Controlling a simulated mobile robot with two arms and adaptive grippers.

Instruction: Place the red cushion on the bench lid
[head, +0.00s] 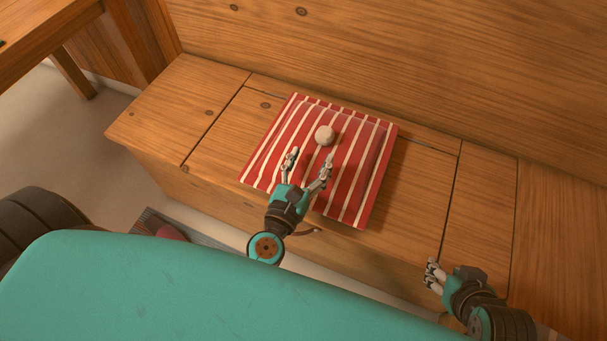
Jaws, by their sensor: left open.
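The red cushion (362,182) with white stripes lies flat on the wooden bench lid (232,127), slightly turned. A pale, rounded knob-like piece (324,135) sits on its upper middle. My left gripper (307,162) is open over the cushion's near half, its fingers pointing at the pale piece with nothing between them. I cannot tell whether the fingers touch the cloth. My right gripper (432,274) is at the bench's front right, apart from the cushion. Its fingers look close together, but its opening is unclear.
A brown leather pull (308,232) shows at the bench front below the cushion. A wooden wall (400,60) rises behind the bench. A wooden table (40,35) stands at upper left. A grey mat with a reddish item (172,232) lies on the floor. The bench's left end is clear.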

